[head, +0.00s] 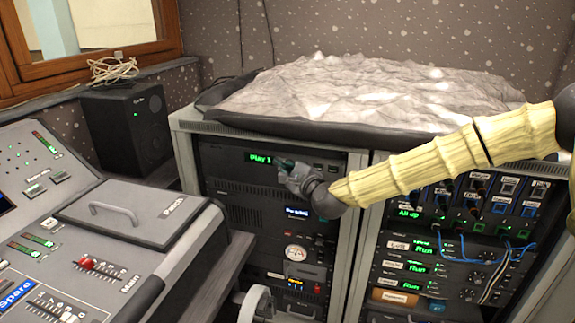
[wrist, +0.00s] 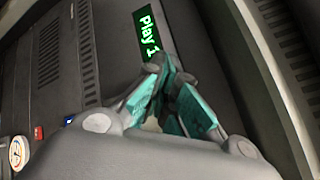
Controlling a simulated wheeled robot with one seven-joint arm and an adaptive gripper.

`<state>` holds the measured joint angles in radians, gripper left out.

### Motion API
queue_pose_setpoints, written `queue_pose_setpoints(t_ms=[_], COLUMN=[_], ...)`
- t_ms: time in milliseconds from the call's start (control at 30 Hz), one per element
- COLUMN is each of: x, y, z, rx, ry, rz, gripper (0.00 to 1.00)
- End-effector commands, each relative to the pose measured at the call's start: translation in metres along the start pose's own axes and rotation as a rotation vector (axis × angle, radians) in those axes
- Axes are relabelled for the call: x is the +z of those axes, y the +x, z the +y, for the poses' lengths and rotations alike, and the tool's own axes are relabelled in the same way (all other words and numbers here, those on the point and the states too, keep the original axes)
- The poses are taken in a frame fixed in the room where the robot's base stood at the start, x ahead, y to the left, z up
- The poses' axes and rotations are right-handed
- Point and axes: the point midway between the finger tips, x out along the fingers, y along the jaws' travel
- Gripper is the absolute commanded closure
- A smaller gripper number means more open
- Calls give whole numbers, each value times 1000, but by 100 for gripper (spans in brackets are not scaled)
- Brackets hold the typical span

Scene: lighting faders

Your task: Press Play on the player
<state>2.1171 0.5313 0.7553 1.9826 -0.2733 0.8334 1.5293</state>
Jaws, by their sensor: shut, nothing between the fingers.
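The player (head: 228,160) is a dark rack unit at the top of the left rack. Its green display (head: 260,157) reads "Play 1" and also shows in the wrist view (wrist: 148,32). My gripper (head: 284,164) is in front of the player's face, just right of the display. In the wrist view my gripper (wrist: 160,66) is shut with its teal fingertips together and nothing between them. The fingertips are at or very near the panel; I cannot tell whether they touch. The Play button is not distinguishable and may be hidden behind the fingers.
A rack (head: 452,215) with green displays and blue cables stands to the right, partly behind my arm. A mixing desk (head: 110,262) with faders and a handled lid is at left. A black speaker (head: 127,128) stands behind it. A grey lumpy cover (head: 370,88) lies on top of the racks.

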Motion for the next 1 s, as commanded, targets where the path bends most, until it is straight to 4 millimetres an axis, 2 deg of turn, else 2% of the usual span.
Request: queue_pose_setpoints(t_ms=[1000], x=[12], y=[-16], z=[12], rx=[2], ry=[0], rz=[-1], gripper=[100])
